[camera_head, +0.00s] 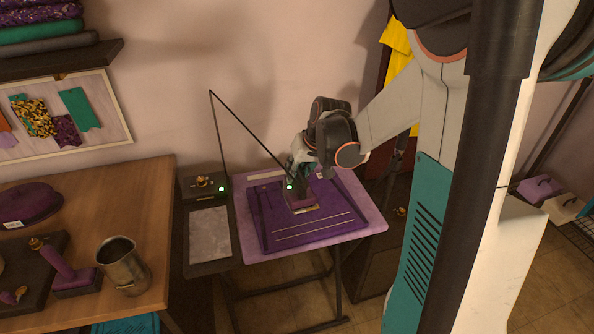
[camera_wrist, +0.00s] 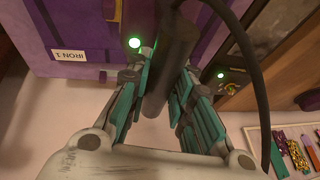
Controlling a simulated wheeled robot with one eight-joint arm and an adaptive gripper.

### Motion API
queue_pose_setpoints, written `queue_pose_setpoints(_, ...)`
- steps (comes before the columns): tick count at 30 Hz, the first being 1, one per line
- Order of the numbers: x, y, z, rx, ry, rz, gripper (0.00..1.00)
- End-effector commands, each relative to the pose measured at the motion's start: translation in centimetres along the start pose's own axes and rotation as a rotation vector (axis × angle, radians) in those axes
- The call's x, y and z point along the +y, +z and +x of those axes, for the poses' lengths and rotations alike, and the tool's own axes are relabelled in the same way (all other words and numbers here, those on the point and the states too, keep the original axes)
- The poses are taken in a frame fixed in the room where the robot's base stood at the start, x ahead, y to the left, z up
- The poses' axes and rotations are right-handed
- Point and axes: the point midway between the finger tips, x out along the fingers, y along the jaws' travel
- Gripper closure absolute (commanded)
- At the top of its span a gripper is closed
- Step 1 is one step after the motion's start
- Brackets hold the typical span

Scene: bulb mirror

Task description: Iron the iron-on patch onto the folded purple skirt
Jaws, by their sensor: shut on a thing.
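My gripper (camera_head: 298,172) is shut on the dark handle of an iron (camera_head: 300,198), which has a purple body. In the wrist view, teal fingers close around the handle (camera_wrist: 172,62), and a green light glows beside it. The iron is over the middle of the folded purple skirt (camera_head: 270,215), on or very close to the cloth; I cannot tell whether it touches. The skirt lies flat on a lavender ironing board (camera_head: 362,212). I cannot make out the patch; the iron covers the cloth beneath it.
An iron station (camera_head: 205,185) with a green light and a grey pad (camera_head: 209,234) stands left of the board. A black cord arm (camera_head: 228,112) rises there and slopes to the iron. A wooden table (camera_head: 140,210) with a metal cup (camera_head: 122,265) is further left. A wall lies behind.

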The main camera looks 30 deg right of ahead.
Motion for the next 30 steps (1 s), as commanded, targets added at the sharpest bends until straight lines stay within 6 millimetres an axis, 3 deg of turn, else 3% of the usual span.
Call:
queue_pose_setpoints(15,0.9,1.6,4.0,0.001,0.000,0.000,0.98)
queue_pose_setpoints(30,1.0,1.9,4.6,0.001,0.000,0.000,0.98)
